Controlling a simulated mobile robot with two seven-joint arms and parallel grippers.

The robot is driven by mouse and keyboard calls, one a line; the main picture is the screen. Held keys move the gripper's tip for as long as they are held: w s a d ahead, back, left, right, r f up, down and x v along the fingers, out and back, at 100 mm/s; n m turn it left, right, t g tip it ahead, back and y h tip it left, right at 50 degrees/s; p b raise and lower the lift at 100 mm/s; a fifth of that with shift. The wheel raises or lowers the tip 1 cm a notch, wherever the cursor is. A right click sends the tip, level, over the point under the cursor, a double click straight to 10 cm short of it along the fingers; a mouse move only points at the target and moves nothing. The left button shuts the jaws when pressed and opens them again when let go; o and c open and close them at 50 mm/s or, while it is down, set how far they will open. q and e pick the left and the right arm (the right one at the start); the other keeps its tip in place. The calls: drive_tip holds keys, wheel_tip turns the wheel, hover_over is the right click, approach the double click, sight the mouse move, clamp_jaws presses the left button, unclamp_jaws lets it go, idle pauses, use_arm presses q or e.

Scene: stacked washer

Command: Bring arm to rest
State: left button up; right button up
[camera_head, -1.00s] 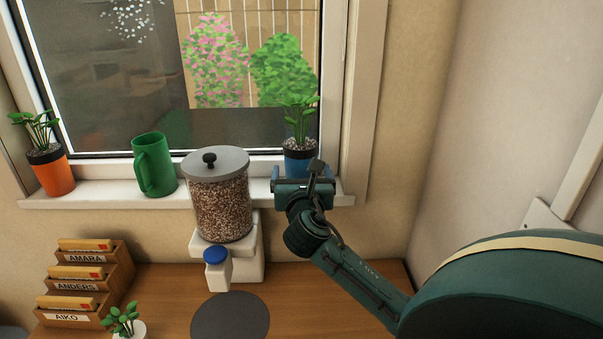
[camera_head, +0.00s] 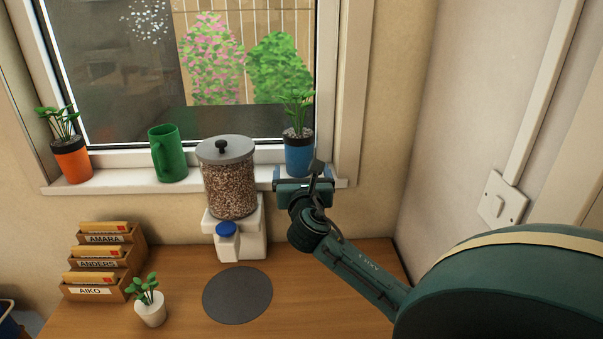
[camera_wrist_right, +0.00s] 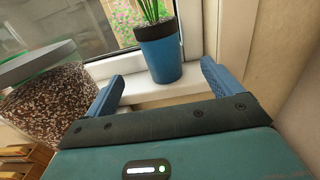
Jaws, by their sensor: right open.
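My right arm comes in from the lower right of the head view. My right gripper (camera_head: 305,177) is near the window sill, just in front of and below the blue plant pot (camera_head: 299,157). In the right wrist view the two blue fingers of the gripper (camera_wrist_right: 165,92) are wide apart with nothing between them. The blue pot (camera_wrist_right: 160,58) stands beyond the fingers on the sill, apart from them. My left gripper does not show.
The sill (camera_head: 110,183) also holds an orange pot (camera_head: 72,165) and a green mug (camera_head: 170,165). A grain dispenser (camera_head: 229,190) is left of my gripper. On the desk are a letter rack (camera_head: 105,265), a small white pot (camera_head: 150,308) and a dark round mat (camera_head: 238,295). A wall switch (camera_head: 503,200) is at the right.

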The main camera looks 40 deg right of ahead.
drive_tip(key=shift+f, duration=0.1)
idle(0.6)
drive_tip(key=s+a+f+m+g+y, duration=0.3)
drive_tip(key=s+a+f+m, duration=0.3)
drive_tip(key=s+f+m, duration=0.15)
drive_tip(key=s+a+f+m+g+y, duration=0.3)
drive_tip(key=s+a+f+m, duration=0.35)
drive_tip(key=f, duration=0.25)
drive_tip(key=s+a+f+m+g+y, duration=0.4)
drive_tip(key=s+a+m+y, duration=0.2)
drive_tip(key=s+a+m, duration=0.7)
drive_tip(key=w+a+f+t+y, duration=0.1)
drive_tip(key=w+a+f+t, duration=0.1)
drive_tip(key=f, duration=0.3)
drive_tip(key=w+a+f+n+t+y, duration=0.1)
drive_tip(key=w+f+t, duration=0.1)
drive_tip(key=f+t, duration=0.2)
drive_tip(key=shift+w+a+f, duration=0.15)
drive_tip(key=shift+a+f, duration=0.25)
